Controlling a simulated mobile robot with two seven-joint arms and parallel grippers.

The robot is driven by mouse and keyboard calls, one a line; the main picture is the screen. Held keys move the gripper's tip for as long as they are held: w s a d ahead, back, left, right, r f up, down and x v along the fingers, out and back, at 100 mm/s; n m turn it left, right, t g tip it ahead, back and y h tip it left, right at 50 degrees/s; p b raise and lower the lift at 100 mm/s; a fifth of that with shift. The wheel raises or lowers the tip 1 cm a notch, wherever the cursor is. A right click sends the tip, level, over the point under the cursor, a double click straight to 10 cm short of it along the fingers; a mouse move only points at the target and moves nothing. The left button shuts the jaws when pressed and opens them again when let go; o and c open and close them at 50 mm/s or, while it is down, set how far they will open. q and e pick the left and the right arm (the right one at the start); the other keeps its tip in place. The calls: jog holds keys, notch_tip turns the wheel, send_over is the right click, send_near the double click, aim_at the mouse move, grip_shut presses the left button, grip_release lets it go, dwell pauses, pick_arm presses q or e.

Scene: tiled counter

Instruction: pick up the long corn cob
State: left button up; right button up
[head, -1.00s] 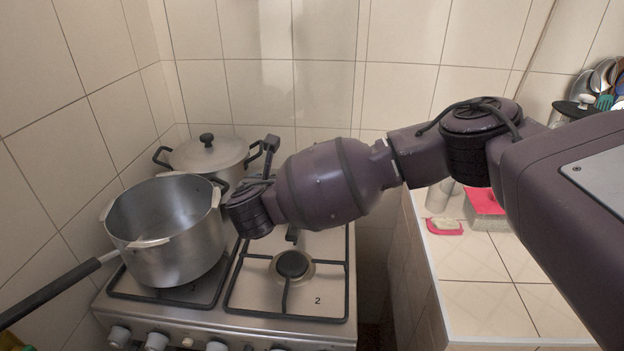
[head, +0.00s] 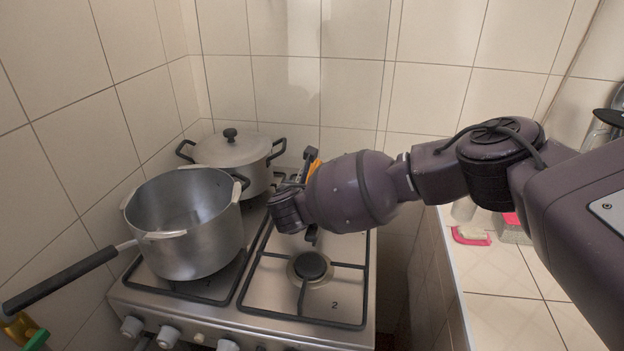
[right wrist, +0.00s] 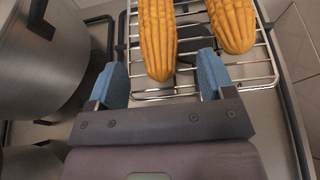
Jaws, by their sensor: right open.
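In the right wrist view, two yellow-orange corn cobs lie side by side on a wire rack (right wrist: 262,72). The left cob (right wrist: 158,38) reaches lower in the picture, its tip close to the gap between my fingers. The right cob (right wrist: 233,22) lies beyond the right finger. Both run out of the top edge, so I cannot tell which is longer. My right gripper (right wrist: 162,80) is open and empty, its blue fingers on either side of the left cob's near end. In the head view, a bit of orange corn (head: 312,165) shows behind my right arm. My left gripper is not in view.
An open pot (head: 190,245) stands on the stove's front left, with a lidded pot (head: 232,155) behind it. The front right burner (head: 310,266) is free. Tiled walls enclose the stove; a tiled counter (head: 500,270) is to the right. A black handle (head: 60,280) juts out at left.

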jog(key=shift+x, duration=1.25)
jog(key=shift+f, duration=0.1)
jog(key=shift+s, duration=0.1)
jog(key=c, duration=1.1)
jog(key=shift+o, duration=0.2)
